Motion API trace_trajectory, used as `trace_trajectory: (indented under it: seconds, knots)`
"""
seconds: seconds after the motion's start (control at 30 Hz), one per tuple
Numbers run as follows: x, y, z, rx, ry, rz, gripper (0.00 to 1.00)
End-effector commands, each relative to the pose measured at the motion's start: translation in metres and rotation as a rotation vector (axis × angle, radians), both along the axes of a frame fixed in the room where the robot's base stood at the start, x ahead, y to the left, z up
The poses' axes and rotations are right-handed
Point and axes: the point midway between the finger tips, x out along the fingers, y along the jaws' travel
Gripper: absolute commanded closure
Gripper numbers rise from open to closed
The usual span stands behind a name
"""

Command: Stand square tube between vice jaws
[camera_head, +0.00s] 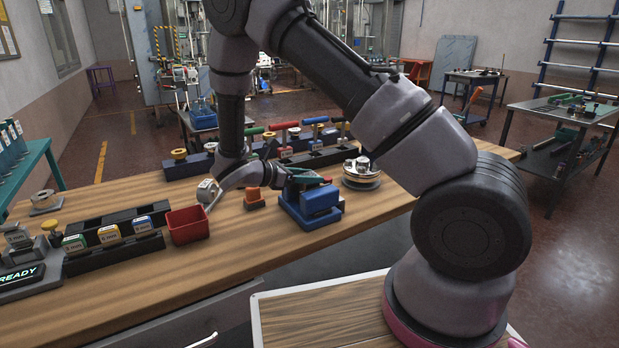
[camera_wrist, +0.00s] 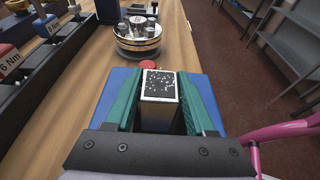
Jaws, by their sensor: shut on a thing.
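The square tube (camera_wrist: 159,88) stands roughly upright in the wrist view, with a pale rim and a dark, white-speckled top. My gripper (camera_wrist: 160,80) is shut on it, with one teal finger along each side. The blue vice (camera_wrist: 108,98) lies under and around the fingers, and blue shows on both sides of the tube. In the head view my gripper (camera_head: 303,179) reaches sideways over the blue vice (camera_head: 312,205) on the wooden bench. The tube's lower end is hidden, so I cannot tell whether it touches the vice.
A round metal holder (camera_head: 361,173) stands just beyond the vice. A red bin (camera_head: 187,225), an orange block (camera_head: 254,198) and black racks (camera_head: 115,240) are to the left. The bench front (camera_head: 255,250) is clear.

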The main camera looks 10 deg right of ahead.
Motion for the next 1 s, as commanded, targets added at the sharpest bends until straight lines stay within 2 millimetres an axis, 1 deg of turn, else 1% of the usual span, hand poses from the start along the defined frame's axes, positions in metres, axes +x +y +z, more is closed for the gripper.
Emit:
trace_trajectory:
  seconds: [0.37,0.4,0.47,0.5,0.73,0.83,0.97,1.0]
  knots:
    - [0.001,0.000,-0.005,0.001,-0.002,-0.001,1.00]
    - [0.000,0.000,-0.006,0.001,-0.001,0.001,0.41]
    - [0.000,0.000,-0.006,0.001,-0.001,0.001,0.19]
    - [0.001,0.000,-0.006,0.001,-0.001,0.001,0.15]
    - [0.001,0.000,-0.006,0.002,0.000,0.002,0.15]
    - [0.001,0.000,-0.002,0.003,-0.001,0.003,0.15]
    - [-0.004,0.018,0.003,0.003,-0.003,0.006,0.15]
    - [-0.006,0.025,0.005,0.003,-0.002,0.006,0.15]
